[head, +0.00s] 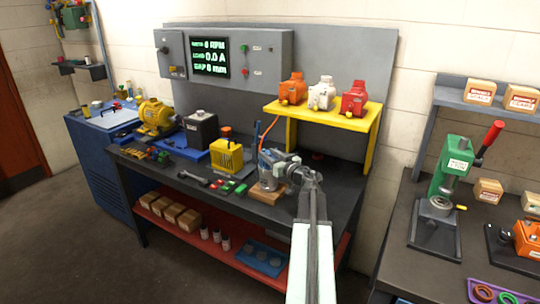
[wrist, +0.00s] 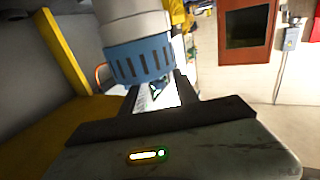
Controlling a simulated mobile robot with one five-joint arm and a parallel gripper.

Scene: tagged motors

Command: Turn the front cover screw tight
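A motor (head: 270,165) with a blue-grey body stands on a wooden block (head: 267,193) near the front of the dark bench. In the wrist view its blue slotted end and pale grey body (wrist: 140,50) fill the upper left, close in front of my gripper (wrist: 158,88). My gripper (head: 285,168) is beside the motor's right side in the head view and partly covers it. The two fingers stand apart with a bright gap between them; the tips are partly hidden behind the motor. I cannot make out the front cover screw, nor whether the fingers touch the motor.
A yellow stand (head: 322,112) with orange, white and red motors stands behind at the right. A control panel screen (head: 210,58) hangs above. A green press (head: 452,165) stands on the right bench.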

